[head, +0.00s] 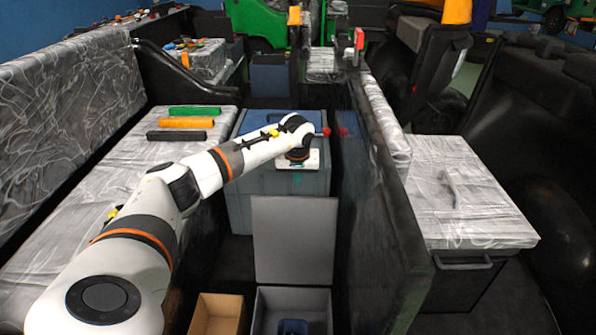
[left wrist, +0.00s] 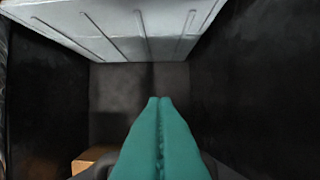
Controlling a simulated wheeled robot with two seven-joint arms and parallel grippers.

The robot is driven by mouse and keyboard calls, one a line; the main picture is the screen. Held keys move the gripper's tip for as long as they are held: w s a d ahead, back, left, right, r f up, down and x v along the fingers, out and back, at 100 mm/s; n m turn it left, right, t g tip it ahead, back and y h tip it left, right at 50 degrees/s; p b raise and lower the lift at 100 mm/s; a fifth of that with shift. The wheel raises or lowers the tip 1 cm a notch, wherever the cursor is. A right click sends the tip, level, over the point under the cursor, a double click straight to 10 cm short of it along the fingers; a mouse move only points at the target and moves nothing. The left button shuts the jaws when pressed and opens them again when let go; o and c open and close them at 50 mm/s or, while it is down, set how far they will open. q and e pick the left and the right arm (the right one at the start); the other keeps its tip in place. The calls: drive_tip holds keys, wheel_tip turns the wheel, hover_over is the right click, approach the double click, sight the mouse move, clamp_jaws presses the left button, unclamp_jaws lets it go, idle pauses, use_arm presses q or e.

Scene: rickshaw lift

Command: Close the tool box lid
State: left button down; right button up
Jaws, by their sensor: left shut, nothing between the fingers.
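The tool box (head: 262,312) is a grey open box at the bottom middle of the head view. Its flat grey lid (head: 293,240) stands up at its back edge, open. A blue thing lies inside the box. My left gripper (head: 297,168) is beyond the lid and higher up, in front of the large blue-grey crate; its fingers are hard to make out there. In the left wrist view its teal fingers (left wrist: 158,105) are shut together with nothing between them. I cannot tell the lid for certain in that view. My right gripper is out of view.
A large blue-grey crate (head: 315,205) stands behind the lid. A cardboard box (head: 216,314) sits left of the tool box. A wrapped bench with green, orange and black bars (head: 186,122) flanks the left; a dark partition (head: 378,220) stands close on the right.

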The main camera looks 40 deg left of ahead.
use_arm(q)
drive_tip(key=s+d+f, duration=0.2)
drive_tip(key=shift+s+f, duration=0.2)
drive_tip(key=shift+f, duration=0.2)
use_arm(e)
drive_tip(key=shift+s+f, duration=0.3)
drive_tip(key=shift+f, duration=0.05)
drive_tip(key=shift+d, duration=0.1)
